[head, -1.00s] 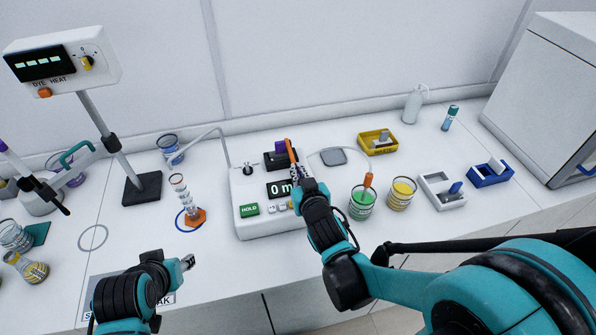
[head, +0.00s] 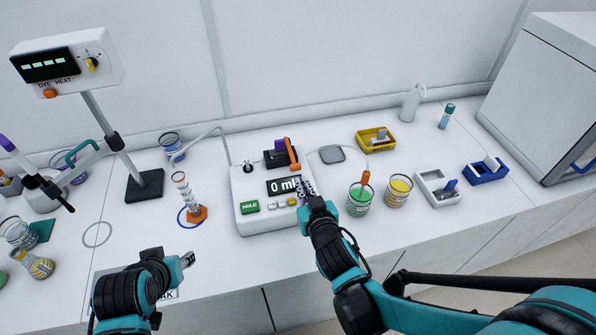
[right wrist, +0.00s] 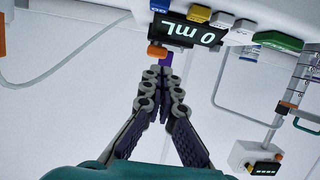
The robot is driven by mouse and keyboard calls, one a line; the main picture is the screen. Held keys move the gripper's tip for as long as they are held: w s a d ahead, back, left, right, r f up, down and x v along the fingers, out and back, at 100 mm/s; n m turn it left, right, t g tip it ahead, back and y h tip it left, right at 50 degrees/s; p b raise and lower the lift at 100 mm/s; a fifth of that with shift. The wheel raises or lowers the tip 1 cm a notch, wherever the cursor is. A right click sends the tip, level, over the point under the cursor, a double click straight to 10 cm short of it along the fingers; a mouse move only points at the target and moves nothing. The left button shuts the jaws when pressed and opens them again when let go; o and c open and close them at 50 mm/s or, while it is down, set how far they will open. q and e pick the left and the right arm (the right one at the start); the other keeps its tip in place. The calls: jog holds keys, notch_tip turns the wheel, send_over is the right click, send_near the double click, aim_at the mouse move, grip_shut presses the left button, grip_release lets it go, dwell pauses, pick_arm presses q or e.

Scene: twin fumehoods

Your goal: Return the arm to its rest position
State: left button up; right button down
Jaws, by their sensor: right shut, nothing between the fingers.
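My right gripper (head: 305,187) is shut with nothing between its fingers. It is over the front right part of the white dispenser (head: 250,215), close to its "0 mL" display (head: 284,186). In the right wrist view my right gripper (right wrist: 164,78) shows its fingertips together, just below an orange part and a purple part. My left gripper (head: 188,260) is at the lower left above the bench front, and its opening is too small to judge.
A green beaker (head: 359,201) and a yellow beaker (head: 397,191) stand right of my right gripper. A cylinder with an orange base (head: 197,214) stands left of the dispenser. The orange lever (head: 292,153) rises behind the display. The bench front between the arms is clear.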

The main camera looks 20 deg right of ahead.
jog(key=s, duration=0.2)
jog(key=shift+s+f, duration=0.3)
jog(key=shift+f, duration=0.1)
jog(key=s+d+f+g+b, duration=0.1)
jog(key=s+d+f+g, duration=0.1)
jog(key=s+g, duration=0.5)
jog(key=s+d, duration=0.1)
jog(key=s, duration=0.2)
jog(key=shift+d+g+b, duration=0.2)
jog(key=shift+g+b, duration=0.1)
jog(key=shift+g, duration=0.1)
